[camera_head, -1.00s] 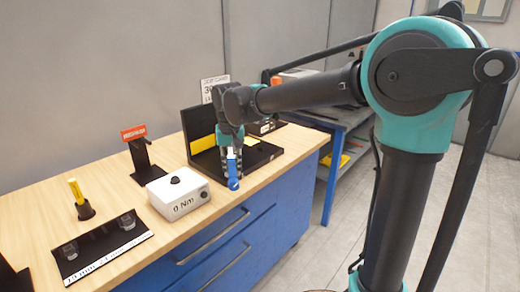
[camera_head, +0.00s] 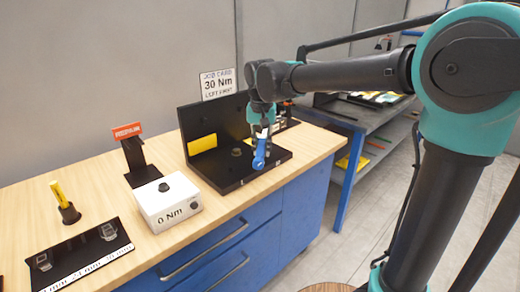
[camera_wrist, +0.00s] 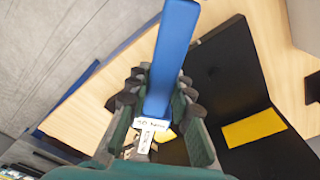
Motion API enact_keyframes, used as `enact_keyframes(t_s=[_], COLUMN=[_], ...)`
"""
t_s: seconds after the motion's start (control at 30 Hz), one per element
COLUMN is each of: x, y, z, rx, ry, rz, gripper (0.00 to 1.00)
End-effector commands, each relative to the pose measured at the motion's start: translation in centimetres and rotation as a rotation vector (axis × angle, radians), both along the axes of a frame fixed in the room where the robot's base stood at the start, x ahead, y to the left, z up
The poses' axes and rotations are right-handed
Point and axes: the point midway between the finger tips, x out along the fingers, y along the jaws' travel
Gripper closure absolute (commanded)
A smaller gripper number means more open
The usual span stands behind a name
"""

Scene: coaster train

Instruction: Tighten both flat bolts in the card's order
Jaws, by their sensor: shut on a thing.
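My gripper (camera_head: 262,132) is shut on a blue-handled tool (camera_head: 259,155), seen over the right part of the black fixture (camera_head: 222,180). In the wrist view the blue handle (camera_wrist: 174,45) runs between the ridged fingers, with a pale, lettered part near the palm. One flat bolt (camera_head: 236,153) shows on the left of the fixture base, apart from the tool. The other bolt is not discernible; the gripper and tool cover that side.
A white box (camera_head: 168,206) reads "0 Nm". Left of it stand a red-topped black stand (camera_head: 138,160), a yellow-handled item (camera_head: 59,192) in a holder and a labelled black tray (camera_head: 75,255). A yellow patch (camera_head: 202,144) marks the fixture wall. The blue shelf bench (camera_head: 345,170) stands right.

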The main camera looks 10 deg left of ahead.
Motion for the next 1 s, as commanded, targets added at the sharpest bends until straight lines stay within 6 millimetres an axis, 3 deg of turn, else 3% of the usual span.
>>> enact_keyframes(t_s=[0.43, 1.0], x=[0.0, 0.0], y=[0.0, 0.0], z=[-3.8, -3.9], rx=[0.0, 0.0], ry=[-0.001, -0.007], rz=[0.001, 0.001], gripper=[1.0, 1.0])
